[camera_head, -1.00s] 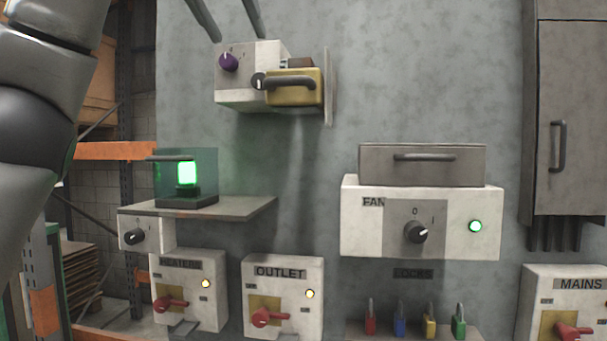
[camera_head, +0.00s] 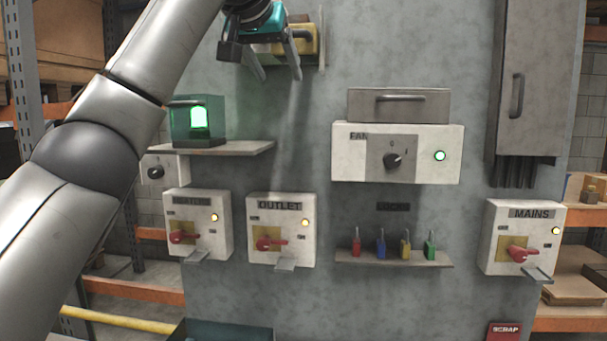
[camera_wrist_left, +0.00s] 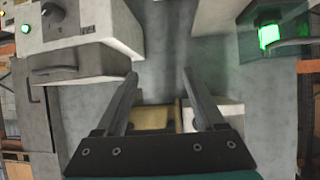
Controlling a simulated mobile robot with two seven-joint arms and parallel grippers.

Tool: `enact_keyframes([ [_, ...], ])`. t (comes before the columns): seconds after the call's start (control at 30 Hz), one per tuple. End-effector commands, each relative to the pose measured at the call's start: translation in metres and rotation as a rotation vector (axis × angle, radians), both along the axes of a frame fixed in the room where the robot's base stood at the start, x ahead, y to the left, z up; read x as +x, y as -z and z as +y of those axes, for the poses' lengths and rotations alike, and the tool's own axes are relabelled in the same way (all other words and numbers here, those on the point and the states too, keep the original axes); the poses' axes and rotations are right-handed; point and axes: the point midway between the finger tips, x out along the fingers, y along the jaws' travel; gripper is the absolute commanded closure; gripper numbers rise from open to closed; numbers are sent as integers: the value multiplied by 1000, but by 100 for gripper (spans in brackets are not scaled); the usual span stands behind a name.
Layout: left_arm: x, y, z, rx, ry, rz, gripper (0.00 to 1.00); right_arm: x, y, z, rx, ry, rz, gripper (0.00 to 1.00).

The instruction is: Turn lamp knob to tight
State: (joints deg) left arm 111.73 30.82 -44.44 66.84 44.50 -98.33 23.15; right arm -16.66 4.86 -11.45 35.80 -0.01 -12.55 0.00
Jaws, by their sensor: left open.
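A green glowing lamp (camera_head: 199,118) stands in a glass case on a wall shelf, and also shows in the left wrist view (camera_wrist_left: 268,35). A small white box under the shelf's left end has a dark knob (camera_head: 155,172). No label shows there, so I cannot tell whether this is the lamp knob. My left gripper (camera_head: 279,75) is open and empty, right of and above the lamp, in front of the upper wall box. Its fingers in the left wrist view (camera_wrist_left: 160,75) have bare wall between their tips. My right gripper is out of view.
The yellow box (camera_head: 305,38) is partly behind my left gripper. The fan box (camera_head: 347,165) is to the right, with a dark knob (camera_head: 393,160). Outlet (camera_head: 295,235) and mains (camera_head: 503,250) switch boxes sit lower. Several padlocks stand on a small shelf (camera_head: 395,257). Bare wall lies between lamp and fan.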

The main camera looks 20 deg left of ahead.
Motion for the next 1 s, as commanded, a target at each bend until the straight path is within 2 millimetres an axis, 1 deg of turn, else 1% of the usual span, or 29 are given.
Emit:
enact_keyframes([
  [0.03,6,10,-1,-1,4,7,29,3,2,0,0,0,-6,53],
  [0.13,17,26,-3,-3,10,17,29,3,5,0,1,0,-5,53],
  [0.33,38,60,-5,-6,20,40,29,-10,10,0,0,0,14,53],
  [0.5,55,90,-7,-7,30,58,29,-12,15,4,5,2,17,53],
  [0.8,79,145,-10,-10,42,90,29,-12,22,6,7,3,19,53],
  [1.0,92,177,-12,-11,49,107,29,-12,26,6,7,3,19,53],
])
